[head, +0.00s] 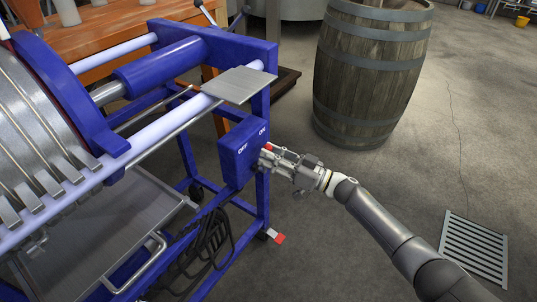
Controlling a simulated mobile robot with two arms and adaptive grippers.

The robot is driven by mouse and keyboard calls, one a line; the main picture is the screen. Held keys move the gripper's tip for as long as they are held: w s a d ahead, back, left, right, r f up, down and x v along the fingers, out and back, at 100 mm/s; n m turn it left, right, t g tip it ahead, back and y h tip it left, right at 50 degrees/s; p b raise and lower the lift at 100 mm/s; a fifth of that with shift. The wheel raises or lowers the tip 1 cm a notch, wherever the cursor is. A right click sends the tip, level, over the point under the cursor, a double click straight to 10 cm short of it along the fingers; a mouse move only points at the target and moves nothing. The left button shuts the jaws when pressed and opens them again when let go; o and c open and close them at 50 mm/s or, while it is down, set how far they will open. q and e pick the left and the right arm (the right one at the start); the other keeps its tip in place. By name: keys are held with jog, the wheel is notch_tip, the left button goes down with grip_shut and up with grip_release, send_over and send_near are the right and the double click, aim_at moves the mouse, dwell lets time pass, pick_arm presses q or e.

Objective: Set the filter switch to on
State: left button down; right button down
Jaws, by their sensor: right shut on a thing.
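The filter switch is a blue box (239,155) on the blue frame of the plate filter, marked OFF at its left and ON at its right. My right gripper (267,155) is at the box's right side, just below the ON mark. It is shut on the switch handle, of which a small red part shows between the fingers. The rest of the handle is hidden by the fingers, so its exact angle is hard to tell. My left gripper is out of view.
A wooden barrel (365,75) stands behind my right arm. A floor grate (474,250) lies at the lower right. A small red piece (278,238) shows by the frame's foot.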

jog(key=m, duration=0.1)
jog(key=w+m, duration=0.1)
jog(key=m, duration=0.1)
jog(key=shift+d+f+t, duration=0.2)
jog(key=shift+d+t, duration=0.15)
jog(key=shift+t, duration=0.05)
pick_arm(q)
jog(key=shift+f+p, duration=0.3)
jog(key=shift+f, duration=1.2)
pick_arm(e)
jog(key=shift+w+d+f+m+t, duration=0.15)
jog(key=shift+m+t, duration=0.05)
jog(key=shift+m, duration=0.4)
jog(key=shift+w+d+f+m+t, duration=0.1)
jog(key=shift+f+m+t, duration=0.1)
jog(key=shift+m, duration=0.4)
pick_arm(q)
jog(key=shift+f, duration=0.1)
pick_arm(e)
jog(key=c, duration=1.5)
grip_release()
jog(key=shift+s+d, duration=0.1)
jog(key=shift+d, duration=0.1)
jog(key=v, duration=1.1)
jog(key=shift+s+d, duration=0.15)
jog(key=shift+d, duration=0.1)
